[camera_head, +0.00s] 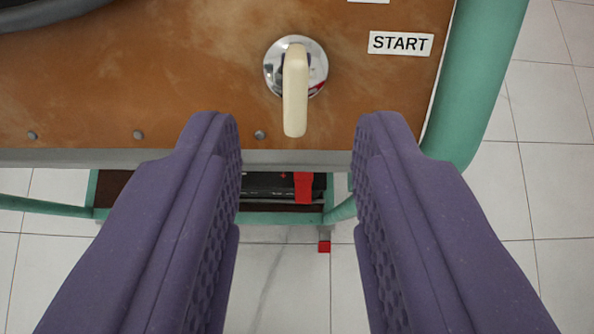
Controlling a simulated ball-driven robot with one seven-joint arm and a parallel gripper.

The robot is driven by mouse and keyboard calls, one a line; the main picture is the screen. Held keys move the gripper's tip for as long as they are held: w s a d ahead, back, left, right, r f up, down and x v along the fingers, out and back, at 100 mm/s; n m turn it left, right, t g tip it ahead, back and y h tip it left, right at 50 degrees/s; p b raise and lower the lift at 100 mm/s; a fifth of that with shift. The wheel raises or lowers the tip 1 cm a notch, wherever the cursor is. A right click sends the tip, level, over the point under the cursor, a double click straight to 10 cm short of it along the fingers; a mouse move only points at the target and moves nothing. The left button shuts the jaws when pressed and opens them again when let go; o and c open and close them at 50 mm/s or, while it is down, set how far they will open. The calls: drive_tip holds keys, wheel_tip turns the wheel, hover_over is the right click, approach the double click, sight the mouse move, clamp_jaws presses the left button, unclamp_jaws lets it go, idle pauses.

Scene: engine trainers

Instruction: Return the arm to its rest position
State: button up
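My gripper (297,150) shows as two purple padded fingers, spread wide apart with nothing between them. Ahead of the fingertips, on a brown panel (180,80), is a cream lever handle (295,95) on a round chrome base (273,66). The handle points down in the picture and lies between the lines of the two fingers, apart from both. A white START label (400,43) is to the right of the handle. The rest of my arm is not in view.
A green tubular frame (490,90) runs along the panel's right side. Below the panel, a lower shelf holds a black box (265,184) with a red part (303,188). Pale tiled floor (530,190) is open at the right. A dark curved part (45,12) is at top left.

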drive_tip(key=shift+s+r, duration=0.15)
drive_tip(key=shift+s, duration=0.1)
drive_tip(key=shift+w+r, duration=0.1)
